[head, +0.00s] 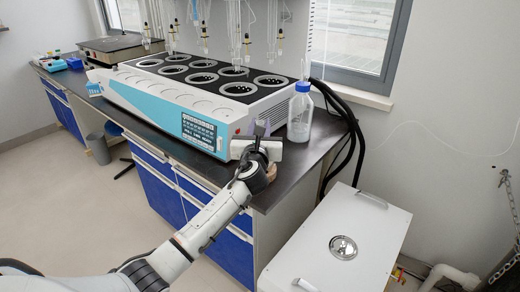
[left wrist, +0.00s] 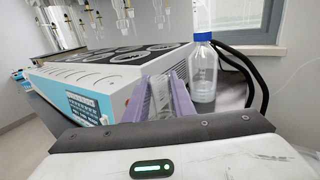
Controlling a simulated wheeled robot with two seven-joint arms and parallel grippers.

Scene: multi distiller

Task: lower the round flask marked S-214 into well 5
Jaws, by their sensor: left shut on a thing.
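My left gripper (head: 262,129) is at the front right corner of the distiller (head: 172,101), over the dark bench. In the left wrist view its purple fingers (left wrist: 164,86) are shut on a clear glass piece, likely the round flask (left wrist: 166,102). Its label is not readable, and the head view barely shows the glass. The distiller has a black top with several round wells in two rows. The wells appear empty; their numbers are not readable, so I cannot tell which is well 5. The held glass is outside the wells. My right gripper is not in view.
A blue-capped bottle (head: 300,112) stands right of the distiller, close to my gripper. Glassware (head: 246,45) hangs above the back wells. Black hoses (head: 352,130) run down at the right. A white cabinet (head: 337,240) stands in front right. A hotplate (head: 112,46) sits far left.

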